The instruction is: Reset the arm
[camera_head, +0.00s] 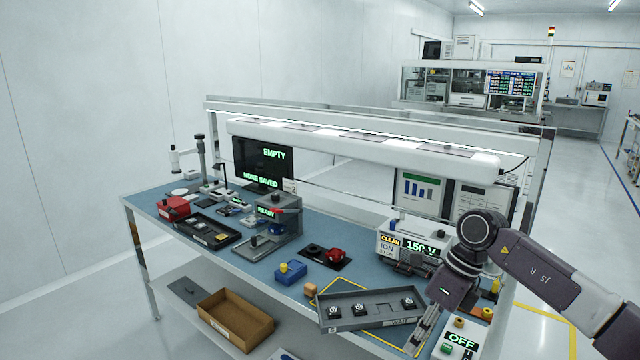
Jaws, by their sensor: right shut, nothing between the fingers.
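My right arm (548,268) comes in from the right edge and bends over the right end of the workbench. My right gripper (424,332) points down beside the right end of the grey tray (385,322), near the bench's front edge. Its fingers are closed together with nothing between them. I cannot tell whether it touches the tray. The tray holds several small black parts with white marks. My left gripper is not in view.
A test handler (278,218) reading READY stands mid-bench. A monitor (262,160) reads EMPTY and NONE SAVED. An ioniser (405,246) shows 150 V. A control box (462,340) reads OFF beside my gripper. A cardboard box (235,322) sits on the lower shelf. A lamp bar (360,143) spans above.

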